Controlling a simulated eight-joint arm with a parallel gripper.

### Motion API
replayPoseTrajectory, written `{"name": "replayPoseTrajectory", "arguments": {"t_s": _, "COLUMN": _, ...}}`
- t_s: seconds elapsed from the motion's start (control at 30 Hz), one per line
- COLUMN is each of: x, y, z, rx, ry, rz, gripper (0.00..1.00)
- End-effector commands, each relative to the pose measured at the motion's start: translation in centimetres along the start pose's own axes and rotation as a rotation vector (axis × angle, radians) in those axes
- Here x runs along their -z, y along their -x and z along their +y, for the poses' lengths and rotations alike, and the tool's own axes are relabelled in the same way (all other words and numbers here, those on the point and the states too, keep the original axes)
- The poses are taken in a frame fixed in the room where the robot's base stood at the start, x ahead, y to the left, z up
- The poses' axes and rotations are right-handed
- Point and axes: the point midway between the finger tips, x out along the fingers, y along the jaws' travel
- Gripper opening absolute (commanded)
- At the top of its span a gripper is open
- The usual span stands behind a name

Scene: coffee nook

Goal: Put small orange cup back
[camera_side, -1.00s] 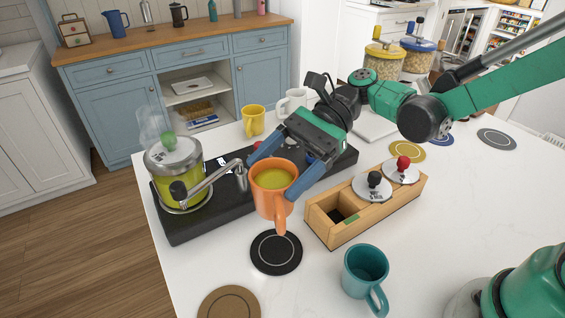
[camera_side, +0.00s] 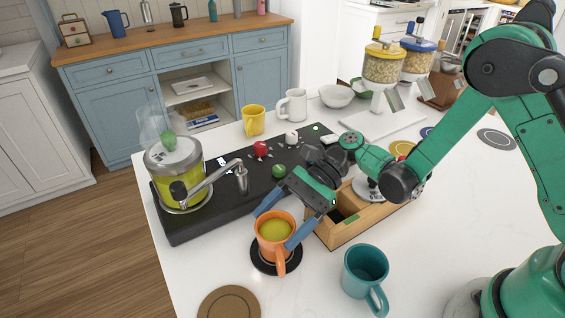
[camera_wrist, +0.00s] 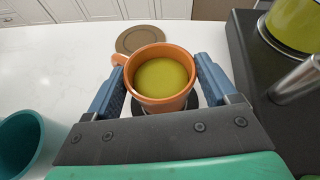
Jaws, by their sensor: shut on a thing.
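The orange cup (camera_side: 275,238) holds a yellow-green liquid and stands upright over the black coaster (camera_side: 258,262). My gripper (camera_side: 274,228) is shut on the cup, one blue finger on each side. In the wrist view the cup (camera_wrist: 162,103) sits between the two fingers (camera_wrist: 161,84), its handle toward the upper left. The black coaster (camera_wrist: 137,106) shows only in part beneath it. I cannot tell for certain whether the cup's base touches the coaster.
A teal mug (camera_side: 365,270) stands to the right, and a brown coaster (camera_side: 229,303) lies in front. The black machine base (camera_side: 190,226), with its glass tank (camera_side: 172,175) and spout (camera_side: 241,180), is behind left. A wooden box (camera_side: 330,237) stands close on the right.

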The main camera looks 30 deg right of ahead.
Motion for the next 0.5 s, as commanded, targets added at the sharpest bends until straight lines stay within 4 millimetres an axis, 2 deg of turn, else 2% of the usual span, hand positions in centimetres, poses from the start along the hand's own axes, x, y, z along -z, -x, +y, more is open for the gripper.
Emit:
{"name": "replayPoseTrajectory", "arguments": {"t_s": 0.2, "x": 0.25, "y": -0.11, "z": 0.00, "rx": 0.000, "ry": 0.000, "rz": -0.001, "gripper": 0.01}}
{"name": "replayPoseTrajectory", "arguments": {"t_s": 0.23, "x": 0.26, "y": -0.11, "z": 0.01, "rx": 0.000, "ry": 0.000, "rz": 0.000, "gripper": 0.85}}
{"name": "replayPoseTrajectory", "arguments": {"t_s": 0.3, "x": 0.24, "y": -0.10, "z": 0.01, "rx": 0.000, "ry": 0.000, "rz": 0.000, "gripper": 1.00}}
{"name": "replayPoseTrajectory", "arguments": {"t_s": 0.5, "x": 0.25, "y": -0.10, "z": 0.01, "rx": 0.000, "ry": 0.000, "rz": 0.000, "gripper": 1.00}}
